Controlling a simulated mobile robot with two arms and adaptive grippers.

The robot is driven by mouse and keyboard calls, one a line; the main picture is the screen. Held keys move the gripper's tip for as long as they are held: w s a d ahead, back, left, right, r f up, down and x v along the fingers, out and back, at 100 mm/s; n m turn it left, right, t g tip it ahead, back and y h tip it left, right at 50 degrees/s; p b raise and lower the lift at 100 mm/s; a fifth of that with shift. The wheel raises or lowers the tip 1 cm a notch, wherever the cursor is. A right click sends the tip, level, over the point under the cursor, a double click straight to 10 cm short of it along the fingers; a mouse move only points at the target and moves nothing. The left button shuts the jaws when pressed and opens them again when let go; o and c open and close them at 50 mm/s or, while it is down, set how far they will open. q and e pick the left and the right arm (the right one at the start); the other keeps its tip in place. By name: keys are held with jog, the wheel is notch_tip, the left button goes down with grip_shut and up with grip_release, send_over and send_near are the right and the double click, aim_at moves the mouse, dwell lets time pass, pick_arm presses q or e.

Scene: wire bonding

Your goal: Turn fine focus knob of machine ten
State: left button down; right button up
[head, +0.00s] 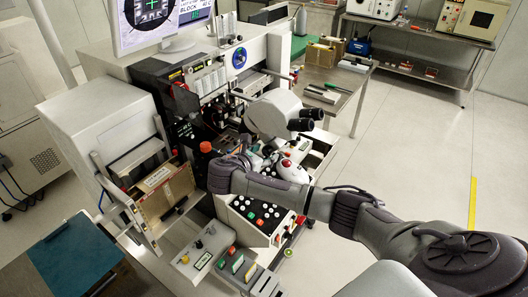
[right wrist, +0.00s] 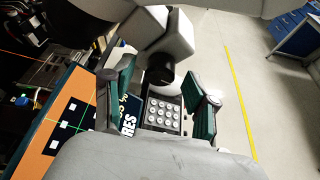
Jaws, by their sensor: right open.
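The bonding machine (head: 215,85) stands in the middle of the head view, with a white microscope head (head: 272,112) and dark eyepieces on it. My right gripper (head: 242,160) reaches in below the microscope; its fingers are hard to make out there. In the right wrist view my right gripper (right wrist: 158,72) is open, with one green-padded finger on each side. A round black knob (right wrist: 160,77) on a white housing (right wrist: 165,35) shows between the fingers, with visible gaps on both sides. I cannot tell whether it is the fine focus knob. My left gripper is not in view.
A keypad (right wrist: 163,114) with round buttons lies beyond the fingers. A control box (head: 255,215) with several buttons stands below my right forearm. A white cabinet (head: 95,115) is on the left, and a monitor (head: 160,22) is above. The floor (head: 420,130) at right is clear.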

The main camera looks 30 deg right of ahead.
jog(key=shift+w+d+f, duration=0.1)
grip_shut()
dwell(0.4)
